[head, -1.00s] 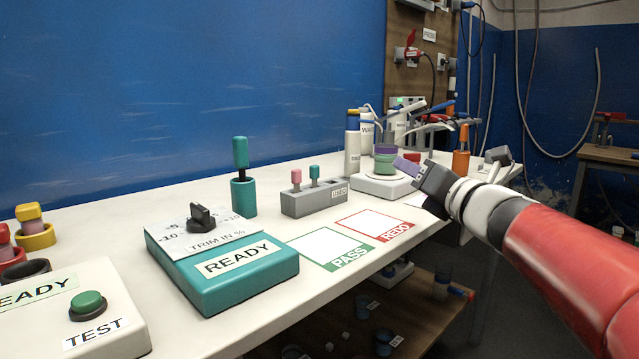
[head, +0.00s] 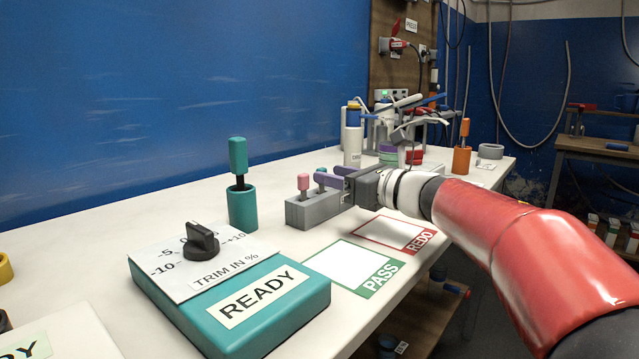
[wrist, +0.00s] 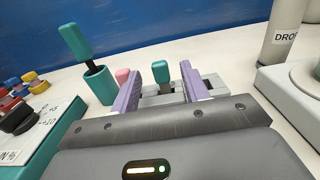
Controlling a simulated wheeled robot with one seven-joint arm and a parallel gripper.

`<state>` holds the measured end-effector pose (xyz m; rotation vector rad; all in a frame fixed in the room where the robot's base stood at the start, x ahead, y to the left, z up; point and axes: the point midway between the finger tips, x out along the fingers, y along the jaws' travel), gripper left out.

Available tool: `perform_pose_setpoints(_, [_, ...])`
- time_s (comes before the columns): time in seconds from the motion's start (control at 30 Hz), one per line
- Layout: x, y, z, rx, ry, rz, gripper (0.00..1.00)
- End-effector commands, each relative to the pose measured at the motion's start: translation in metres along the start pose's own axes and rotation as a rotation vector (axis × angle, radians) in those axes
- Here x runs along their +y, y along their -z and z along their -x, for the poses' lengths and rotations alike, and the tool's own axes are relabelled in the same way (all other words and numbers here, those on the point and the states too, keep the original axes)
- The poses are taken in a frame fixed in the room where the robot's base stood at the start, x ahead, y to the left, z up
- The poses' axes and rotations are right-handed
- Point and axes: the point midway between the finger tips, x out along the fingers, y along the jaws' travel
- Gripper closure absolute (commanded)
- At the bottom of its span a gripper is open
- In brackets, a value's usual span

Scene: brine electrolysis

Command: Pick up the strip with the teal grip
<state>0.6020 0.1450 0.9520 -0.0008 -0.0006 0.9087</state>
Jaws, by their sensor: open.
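A small teal grip (head: 321,171) stands upright in the grey slotted block (head: 306,211), just right of a small pink grip (head: 303,182). The teal grip (wrist: 160,72) shows between my two lavender fingers in the wrist view, apart from both. My gripper (head: 332,176) is open at the block, reaching in from the right, and its fingers partly hide the teal grip in the head view. The pink grip (wrist: 122,75) is outside the fingers, beside the left one.
A larger teal-handled tool (head: 238,155) stands in a teal cup (head: 242,208) left of the block. A teal READY box (head: 230,305) with a knob is in front. PASS (head: 352,268) and REDO (head: 396,235) cards lie flat. Bottles (head: 353,140) stand behind.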

Motion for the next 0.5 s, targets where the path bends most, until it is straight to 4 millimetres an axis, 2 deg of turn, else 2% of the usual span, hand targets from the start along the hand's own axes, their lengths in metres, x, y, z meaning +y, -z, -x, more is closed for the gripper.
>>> perform_pose_setpoints(0.1, [0.001, 0.002, -0.02, 0.001, -0.003, -0.002, 0.55])
perform_pose_setpoints(0.2, [0.001, 0.002, -0.032, 0.0, -0.002, -0.001, 0.55])
perform_pose_setpoints(0.5, [0.0, 0.003, -0.038, 0.0, 0.001, 0.0, 0.55])
